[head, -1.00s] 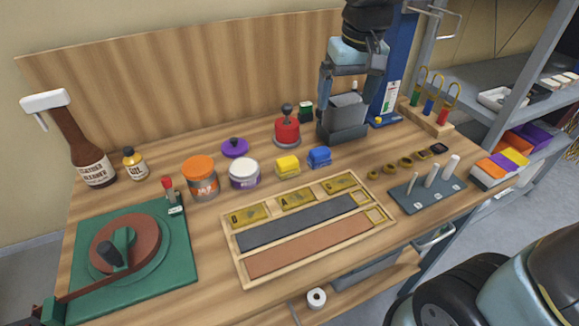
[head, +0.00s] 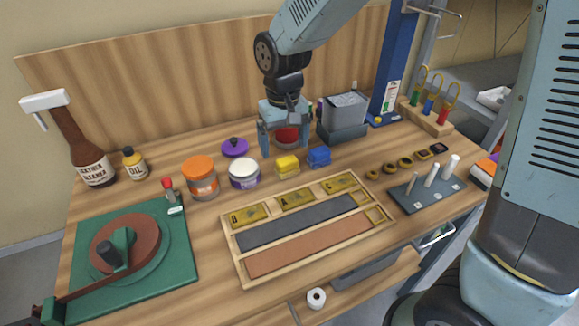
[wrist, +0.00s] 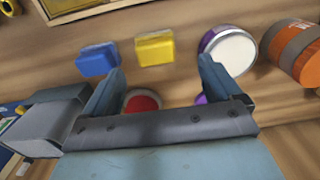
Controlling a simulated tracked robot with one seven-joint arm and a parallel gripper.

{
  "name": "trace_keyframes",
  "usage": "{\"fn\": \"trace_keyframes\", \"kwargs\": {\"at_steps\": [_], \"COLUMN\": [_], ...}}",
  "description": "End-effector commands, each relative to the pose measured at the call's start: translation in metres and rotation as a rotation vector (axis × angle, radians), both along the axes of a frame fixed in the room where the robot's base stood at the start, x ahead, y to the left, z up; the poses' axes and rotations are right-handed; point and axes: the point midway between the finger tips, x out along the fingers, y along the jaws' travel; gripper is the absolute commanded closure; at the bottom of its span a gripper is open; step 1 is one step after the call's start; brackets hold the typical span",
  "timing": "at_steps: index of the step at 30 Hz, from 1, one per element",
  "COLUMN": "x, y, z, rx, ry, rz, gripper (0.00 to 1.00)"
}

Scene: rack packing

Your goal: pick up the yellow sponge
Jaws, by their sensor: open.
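The yellow sponge (head: 287,166) lies on the wooden bench between the white-lidded jar and the blue sponge (head: 319,156). In the wrist view the yellow sponge (wrist: 155,48) sits beyond the gap between my fingertips, apart from them. In the wrist view the two fingers of my gripper (wrist: 212,75) are spread wide, with the blue sponge (wrist: 97,59) near the left fingertip and the white-lidded jar near the right.
The white-lidded jar (head: 244,174) and an orange-lidded can (head: 201,178) stand to the left. A red container (head: 292,137) and a grey box (head: 343,117) stand behind. A wooden tray (head: 236,262) with strips lies in front. A purple lid (head: 235,147) lies nearby.

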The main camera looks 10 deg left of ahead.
Motion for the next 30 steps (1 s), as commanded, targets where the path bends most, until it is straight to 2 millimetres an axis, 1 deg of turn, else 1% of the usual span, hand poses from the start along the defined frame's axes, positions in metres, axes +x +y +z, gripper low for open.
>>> {"fn": "trace_keyframes", "kwargs": {"at_steps": [1, 3, 8, 10, 15, 19, 23, 29, 30], "x": [0.000, 0.000, 0.000, 0.000, 0.001, 0.001, 0.001, 0.002, 0.002], "y": [0.000, 0.000, -0.001, -0.003, -0.008, -0.007, -0.007, -0.007, -0.007], "z": [-0.006, -0.012, -0.019, -0.025, -0.049, -0.062, -0.068, -0.068, -0.068], "rx": [-0.002, -0.001, 0.000, -0.001, -0.002, -0.001, 0.001, 0.001, 0.001], "ry": [0.001, 0.001, 0.000, 0.002, 0.001, 0.000, -0.001, -0.001, -0.001], "rz": [0.000, -0.001, -0.001, -0.002, -0.001, -0.001, -0.001, -0.001, -0.001], "gripper": [0.08, 0.08, 0.08, 0.08, 0.08, 0.08, 0.08, 0.08, 0.12]}}
